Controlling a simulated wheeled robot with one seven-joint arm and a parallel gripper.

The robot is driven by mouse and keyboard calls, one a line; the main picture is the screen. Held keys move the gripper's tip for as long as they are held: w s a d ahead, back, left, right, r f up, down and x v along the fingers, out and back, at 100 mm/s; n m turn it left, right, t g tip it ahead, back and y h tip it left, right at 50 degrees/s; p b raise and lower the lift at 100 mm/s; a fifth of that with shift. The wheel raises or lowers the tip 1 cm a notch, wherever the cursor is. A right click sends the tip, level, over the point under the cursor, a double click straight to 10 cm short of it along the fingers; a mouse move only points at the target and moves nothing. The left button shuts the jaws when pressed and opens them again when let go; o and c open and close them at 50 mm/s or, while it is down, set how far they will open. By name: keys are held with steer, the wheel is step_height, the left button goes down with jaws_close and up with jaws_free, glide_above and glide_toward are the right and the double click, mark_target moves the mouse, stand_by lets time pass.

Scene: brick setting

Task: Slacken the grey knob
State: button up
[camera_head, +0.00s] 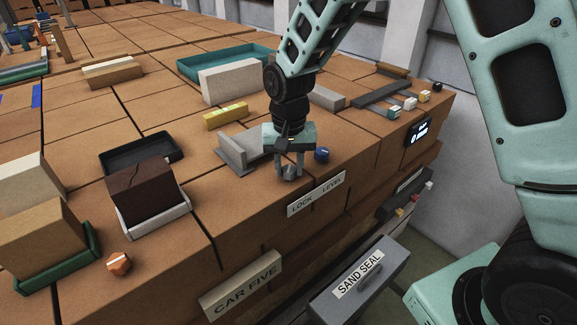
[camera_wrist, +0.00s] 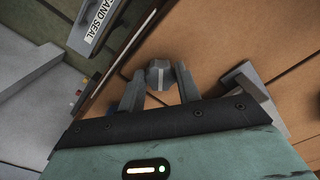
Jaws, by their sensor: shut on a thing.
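The grey knob (camera_head: 290,173) sits on top of the brick-coloured bench near its front edge, above the LOCK label. My gripper (camera_head: 288,166) points down over it and is shut on it, with one finger on each side. In the wrist view the grey knob (camera_wrist: 160,74) shows as a faceted head with a pale line across its top, between the two grey fingertips (camera_wrist: 160,82). The fingers hide parts of its sides.
A blue knob (camera_head: 321,155) stands close to the right of my gripper. A grey angled bracket (camera_head: 234,152) stands close on the left. An orange knob (camera_head: 118,263) is at the front left. A grey SAND SEAL drawer (camera_head: 345,297) juts out below the bench's front.

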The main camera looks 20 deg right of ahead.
steer(key=n, duration=0.3)
steer(key=shift+d+n, duration=0.1)
steer(key=shift+n, duration=0.3)
steer(key=n, duration=0.3)
steer(key=shift+r+n, duration=0.1)
steer(key=shift+n, duration=0.2)
steer(key=n, duration=0.3)
steer(key=shift+w+d+n+p, duration=0.1)
steer(key=shift+n+p, duration=0.2)
steer(key=shift+p, duration=0.1)
steer(key=n+p, duration=0.1)
steer(key=n, duration=0.2)
steer(key=shift+n, duration=0.3)
steer(key=n+p, duration=0.2)
steer(key=n, duration=0.4)
steer(key=shift+w+r+p, duration=0.1)
steer(key=shift+p, duration=0.25)
steer(key=n+p, duration=0.3)
steer(key=n, duration=0.3)
steer(key=shift+w+n, duration=0.1)
steer(key=shift+n, duration=0.2)
steer(key=o, duration=1)
steer(key=shift+c, duration=0.2)
